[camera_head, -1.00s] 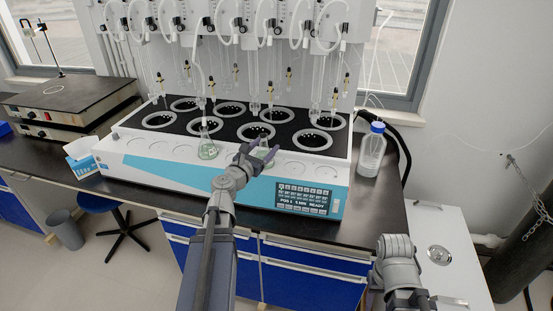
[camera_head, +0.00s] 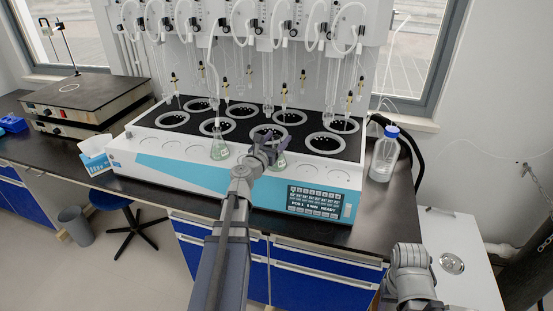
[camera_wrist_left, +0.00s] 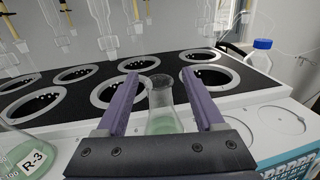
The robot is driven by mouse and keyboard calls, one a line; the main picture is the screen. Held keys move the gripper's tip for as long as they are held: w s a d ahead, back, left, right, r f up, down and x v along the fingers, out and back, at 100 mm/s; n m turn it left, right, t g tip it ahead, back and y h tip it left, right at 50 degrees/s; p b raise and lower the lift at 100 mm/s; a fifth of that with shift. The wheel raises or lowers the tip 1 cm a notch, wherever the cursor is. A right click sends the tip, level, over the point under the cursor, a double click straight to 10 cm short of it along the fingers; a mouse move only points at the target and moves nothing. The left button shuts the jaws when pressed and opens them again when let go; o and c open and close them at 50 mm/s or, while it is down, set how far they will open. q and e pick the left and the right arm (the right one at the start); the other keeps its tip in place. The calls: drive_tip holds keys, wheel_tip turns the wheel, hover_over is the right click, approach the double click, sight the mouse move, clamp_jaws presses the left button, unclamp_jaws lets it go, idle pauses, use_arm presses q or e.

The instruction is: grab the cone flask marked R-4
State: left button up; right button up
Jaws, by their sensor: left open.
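A cone flask with pale green liquid (camera_wrist_left: 162,108) stands on the front ledge of the distiller, between the open fingers of my left gripper (camera_wrist_left: 170,95). In the wrist view no label shows on this flask; its lower part is partly hidden by the gripper. In the head view my left gripper (camera_head: 268,153) is over the ledge and covers much of this flask (camera_head: 279,161). A second cone flask (camera_wrist_left: 30,150), labelled R-3, stands to the left; it also shows in the head view (camera_head: 219,150). My right gripper is out of view; only part of that arm shows.
The distiller (camera_head: 175,172) has two rows of dark round wells and hanging glass tubes above them. A blue-capped bottle (camera_head: 384,157) stands at its right end. A hot plate (camera_head: 80,98) and a tissue box (camera_head: 94,158) are at the left.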

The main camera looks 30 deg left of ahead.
use_arm(q)
drive_tip(key=w, duration=0.3)
drive_tip(key=shift+a+f, duration=0.1)
drive_tip(key=shift+a, duration=0.1)
clamp_jaws()
idle(1.2)
